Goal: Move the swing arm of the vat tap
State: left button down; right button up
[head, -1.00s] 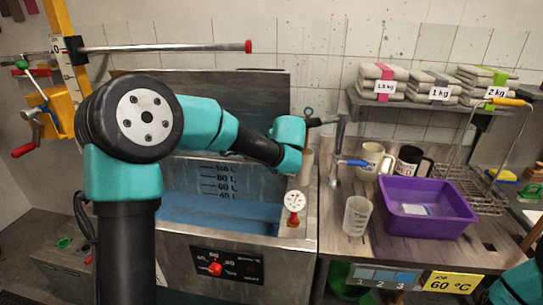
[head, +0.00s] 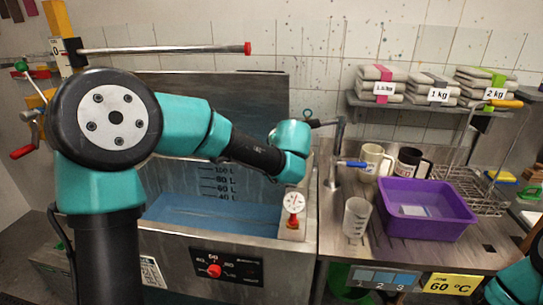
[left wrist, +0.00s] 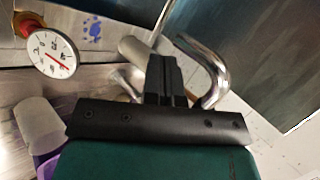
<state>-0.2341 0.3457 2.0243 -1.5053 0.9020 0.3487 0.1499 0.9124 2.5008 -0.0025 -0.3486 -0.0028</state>
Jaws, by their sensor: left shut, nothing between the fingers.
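In the head view the vat tap (head: 338,150) stands on the bench right of the vat, with a blue lever (head: 352,164) on its column. A dark bar, likely its swing arm (head: 326,122), runs left from the column top towards my left wrist. In the left wrist view my left gripper (left wrist: 164,60) is shut and empty. A curved chrome pipe (left wrist: 219,72) passes close beside the fingers, on their right and beyond them. I cannot tell whether they touch. In the head view my left wrist mostly hides the left gripper. My right gripper is out of view.
The steel vat (head: 175,240) holds blue liquid and has a white dial (head: 294,202) at its corner. Right of the tap are mugs (head: 374,162), a clear measuring cup (head: 356,218), a purple tub (head: 425,222) and a wire basket (head: 485,195). A red-tipped bar (head: 165,49) spans above the vat.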

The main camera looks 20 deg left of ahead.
pick_arm(q)
jog(key=v, duration=0.8)
jog(key=shift+s+a, duration=0.25)
